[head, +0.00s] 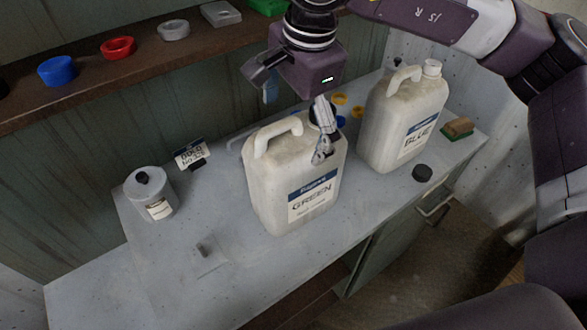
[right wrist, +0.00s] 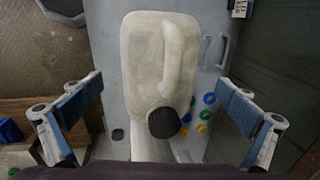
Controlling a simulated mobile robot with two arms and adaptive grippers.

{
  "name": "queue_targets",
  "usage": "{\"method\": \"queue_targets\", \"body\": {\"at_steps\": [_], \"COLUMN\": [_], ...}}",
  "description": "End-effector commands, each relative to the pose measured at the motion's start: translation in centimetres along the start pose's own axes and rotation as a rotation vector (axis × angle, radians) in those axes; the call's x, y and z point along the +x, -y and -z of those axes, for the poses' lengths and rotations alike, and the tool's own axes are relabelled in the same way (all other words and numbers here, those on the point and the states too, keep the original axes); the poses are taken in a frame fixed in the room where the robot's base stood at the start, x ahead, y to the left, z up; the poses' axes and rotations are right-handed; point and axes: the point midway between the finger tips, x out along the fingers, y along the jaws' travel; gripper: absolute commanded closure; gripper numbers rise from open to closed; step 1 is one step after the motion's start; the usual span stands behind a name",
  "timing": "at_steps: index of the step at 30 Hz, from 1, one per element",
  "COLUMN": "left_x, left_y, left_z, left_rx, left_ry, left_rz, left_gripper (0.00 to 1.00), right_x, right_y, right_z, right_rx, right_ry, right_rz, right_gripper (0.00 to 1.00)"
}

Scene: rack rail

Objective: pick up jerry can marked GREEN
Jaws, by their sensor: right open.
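The jerry can marked GREEN (head: 270,185) stands upright on the grey counter, a cream can with a blue-banded label and a handle on top. My right gripper (head: 300,120) is above its top, pointing down, open. In the right wrist view the can (right wrist: 150,60) lies between the two spread blue-padded fingers (right wrist: 160,110), with its handle and black cap showing and a gap on each side. The gripper partly hides the cap in the head view. A similar can marked BLUE (head: 395,125) stands to the right. My left gripper is not in view.
A white round canister (head: 150,195) and a small sign (head: 193,155) stand to the left. A black lid (head: 422,173) and a sponge (head: 458,128) lie to the right. A shelf (head: 140,68) runs behind. The front left counter is mostly clear.

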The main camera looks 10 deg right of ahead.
Motion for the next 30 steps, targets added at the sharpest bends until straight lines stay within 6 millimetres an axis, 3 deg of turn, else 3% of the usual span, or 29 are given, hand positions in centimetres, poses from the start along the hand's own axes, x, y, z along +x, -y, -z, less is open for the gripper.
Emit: {"method": "queue_targets", "body": {"at_steps": [3, 6, 12, 16, 21, 30], "left_x": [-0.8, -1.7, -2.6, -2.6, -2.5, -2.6], "left_y": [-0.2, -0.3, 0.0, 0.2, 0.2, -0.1], "left_z": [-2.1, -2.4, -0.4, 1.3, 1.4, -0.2], "left_rx": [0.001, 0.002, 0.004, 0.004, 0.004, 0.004], "left_ry": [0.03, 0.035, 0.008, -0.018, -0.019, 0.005], "left_rz": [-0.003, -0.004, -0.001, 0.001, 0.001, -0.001], "left_gripper": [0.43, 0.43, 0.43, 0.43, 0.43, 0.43], "right_x": [1.1, 2.4, 5.3, 6.0, 6.1, 6.0], "right_y": [-0.1, -0.3, -0.3, -0.3, -0.3, -0.4], "right_z": [0.1, 0.2, 0.3, 0.3, 0.3, 0.3], "right_rx": [0.001, 0.0, 0.0, -0.001, -0.001, -0.001], "right_ry": [0.002, 0.003, 0.005, 0.006, 0.006, 0.006], "right_rz": [-0.004, -0.005, -0.003, -0.001, 0.0, -0.002], "right_gripper": [0.0, 0.0, 0.0, 0.0, 0.0, 0.32]}}
